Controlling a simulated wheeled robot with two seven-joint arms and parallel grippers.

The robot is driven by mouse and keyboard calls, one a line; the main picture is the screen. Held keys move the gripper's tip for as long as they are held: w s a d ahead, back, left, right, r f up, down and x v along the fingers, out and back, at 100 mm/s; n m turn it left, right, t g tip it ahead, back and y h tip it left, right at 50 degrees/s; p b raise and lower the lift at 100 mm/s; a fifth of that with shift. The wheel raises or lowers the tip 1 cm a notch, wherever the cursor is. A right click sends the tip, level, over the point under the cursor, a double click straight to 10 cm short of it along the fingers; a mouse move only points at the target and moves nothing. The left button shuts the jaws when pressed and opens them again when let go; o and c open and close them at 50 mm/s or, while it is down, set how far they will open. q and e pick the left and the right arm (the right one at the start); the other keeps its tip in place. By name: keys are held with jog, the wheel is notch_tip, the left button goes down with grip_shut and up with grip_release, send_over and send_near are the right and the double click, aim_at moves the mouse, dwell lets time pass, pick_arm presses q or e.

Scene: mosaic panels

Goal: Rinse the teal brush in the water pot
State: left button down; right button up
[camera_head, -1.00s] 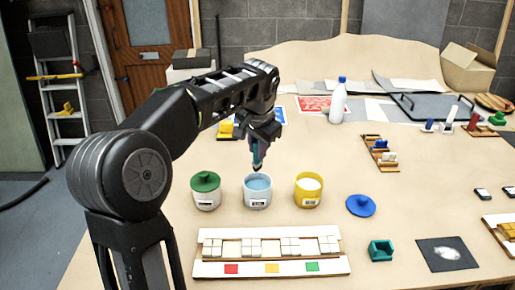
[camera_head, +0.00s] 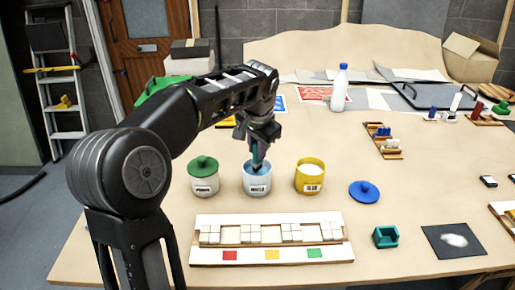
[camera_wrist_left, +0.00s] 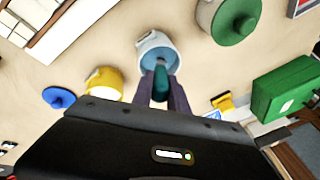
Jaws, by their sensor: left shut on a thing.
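My left gripper (camera_head: 258,146) is shut on the teal brush (camera_wrist_left: 161,84), which points down. Only a short piece of the brush shows below the fingers. The white water pot (camera_head: 257,186), with blue water, stands upright on the table directly below. In the head view the brush's lower end overlaps the pot's mouth. In the left wrist view the brush also lines up with the pot (camera_wrist_left: 150,44). I cannot tell how deep the tip is in the water. My right gripper is not in view.
A green-lidded pot (camera_head: 203,185) stands left of the water pot, and a yellow pot (camera_head: 309,181) right. A blue lid (camera_head: 364,191), a teal holder (camera_head: 385,237) and a tile panel (camera_head: 270,252) lie nearby. A bottle (camera_head: 339,88) stands behind.

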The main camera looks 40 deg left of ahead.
pick_arm(q)
jog(key=shift+f+b, duration=0.35)
jog(key=shift+f, duration=0.25)
dwell(2.0)
jog(key=shift+r, duration=0.15)
notch_tip(320, 180, up, 7)
jog(key=p, duration=0.6)
